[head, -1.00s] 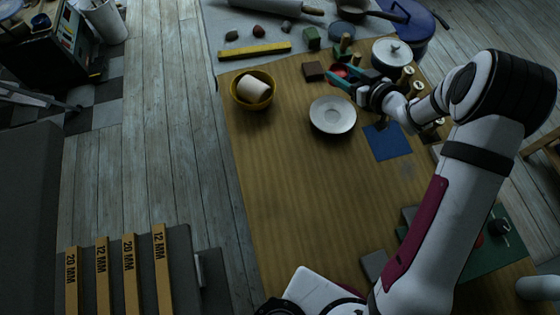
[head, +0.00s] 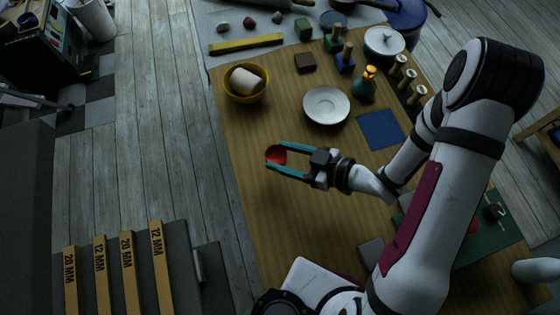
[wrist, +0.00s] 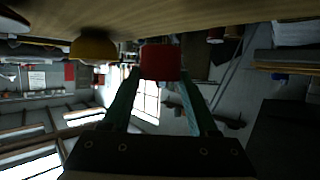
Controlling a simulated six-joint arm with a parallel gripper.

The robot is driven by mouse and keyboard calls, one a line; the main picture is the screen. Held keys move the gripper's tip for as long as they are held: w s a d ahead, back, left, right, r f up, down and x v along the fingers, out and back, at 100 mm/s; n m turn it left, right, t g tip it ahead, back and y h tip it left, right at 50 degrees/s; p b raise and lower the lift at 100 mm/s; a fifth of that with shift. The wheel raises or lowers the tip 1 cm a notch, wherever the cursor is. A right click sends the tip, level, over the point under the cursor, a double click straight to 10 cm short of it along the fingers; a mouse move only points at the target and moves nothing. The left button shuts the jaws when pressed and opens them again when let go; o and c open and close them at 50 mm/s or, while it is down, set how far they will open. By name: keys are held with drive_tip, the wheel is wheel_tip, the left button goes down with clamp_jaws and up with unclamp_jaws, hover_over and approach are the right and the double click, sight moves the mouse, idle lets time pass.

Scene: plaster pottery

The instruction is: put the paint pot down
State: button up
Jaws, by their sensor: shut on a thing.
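The paint pot (head: 276,154) is a small red vessel. It is between the teal fingertips of my gripper (head: 278,155), which is shut on it, over the left side of the wooden table. In the wrist view the red pot (wrist: 160,62) sits between the two finger ends, with the tabletop beyond it. I cannot tell whether the pot touches the table. The white saucer (head: 326,105) and the blue mat (head: 381,130) lie farther back on the table, apart from the gripper.
A yellow bowl (head: 246,96) with a white cylinder in it stands at the back left. A green bottle (head: 364,88), a brown block (head: 305,62) and a lidded white pot (head: 384,42) stand farther back. The table (head: 262,205) is clear in front of the gripper.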

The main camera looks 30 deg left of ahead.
sight(276, 158)
drive_tip(key=shift+s+a+f, duration=0.1)
drive_tip(key=shift+a+f, duration=0.1)
drive_tip(key=shift+f, duration=0.95)
drive_tip(key=shift+a+f, duration=0.2)
drive_tip(key=shift+f, duration=0.9)
drive_tip(key=shift+f, duration=0.1)
drive_tip(key=o, duration=1.4)
